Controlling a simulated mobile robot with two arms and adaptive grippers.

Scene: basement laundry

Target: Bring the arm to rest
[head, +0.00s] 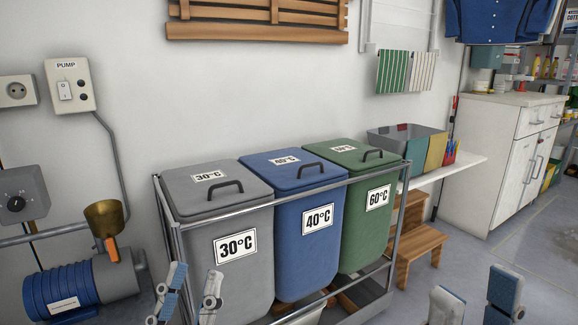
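My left gripper (196,277) shows at the bottom edge, left of centre, in front of the grey bin's lower left side. Its two fingers are apart with nothing seen between them. My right gripper (475,287) shows at the bottom edge on the right, over the floor. Its fingers are wide apart and empty. The arms behind both grippers are out of view.
A metal rack (386,262) holds three lidded bins: grey (197,258), blue (306,257) and green (355,237). A blue pump (62,287) is at the lower left. A wooden step stool (421,243) and white cabinet (487,165) stand right. Floor at right is clear.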

